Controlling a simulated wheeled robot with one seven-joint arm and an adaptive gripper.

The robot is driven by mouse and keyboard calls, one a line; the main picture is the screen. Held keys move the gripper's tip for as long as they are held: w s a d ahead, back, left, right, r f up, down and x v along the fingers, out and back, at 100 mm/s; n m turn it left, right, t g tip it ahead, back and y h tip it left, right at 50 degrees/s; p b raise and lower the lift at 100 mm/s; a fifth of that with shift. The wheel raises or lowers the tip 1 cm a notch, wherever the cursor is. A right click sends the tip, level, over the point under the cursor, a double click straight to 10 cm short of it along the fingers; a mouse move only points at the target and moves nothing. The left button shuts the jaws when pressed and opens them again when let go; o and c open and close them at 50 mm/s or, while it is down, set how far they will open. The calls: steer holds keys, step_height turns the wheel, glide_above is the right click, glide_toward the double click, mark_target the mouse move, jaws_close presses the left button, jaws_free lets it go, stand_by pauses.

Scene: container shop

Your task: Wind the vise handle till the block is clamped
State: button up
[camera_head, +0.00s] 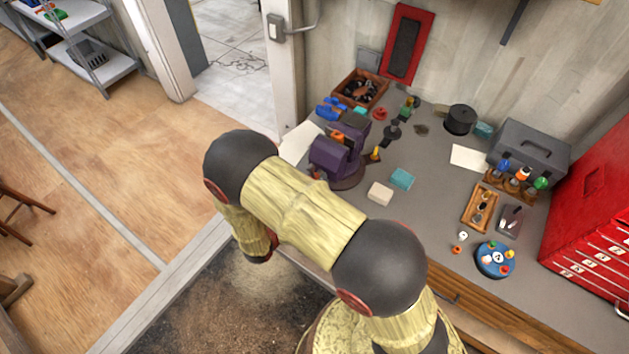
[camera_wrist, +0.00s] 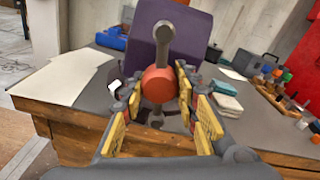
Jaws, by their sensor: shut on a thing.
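The purple vise (camera_head: 334,158) stands at the bench's front left edge in the head view, and its purple body (camera_wrist: 184,30) fills the upper middle of the wrist view. Its grey handle bar (camera_wrist: 163,52) runs roughly upright through a red-orange hub (camera_wrist: 160,86), with a round knob at each end. My gripper (camera_wrist: 159,92) has its yellow-padded fingers on either side of the hub and is shut on the handle there. A small orange piece (camera_head: 338,135) shows at the vise's top; I cannot tell if it is the block. My arm hides the gripper in the head view.
A grey toolbox (camera_head: 530,152) and red drawer cabinet (camera_head: 592,215) stand at the right. The bench's front edge lies below my gripper.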

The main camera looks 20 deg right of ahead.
steer(key=o, duration=1.2)
steer(key=shift+c, duration=0.2)
steer(key=shift+s+a, duration=0.1)
steer(key=shift+a, duration=0.05)
steer(key=v, duration=1.1)
steer(key=shift+s+a, duration=0.25)
steer(key=shift+a, duration=0.1)
steer(key=shift+f, duration=0.15)
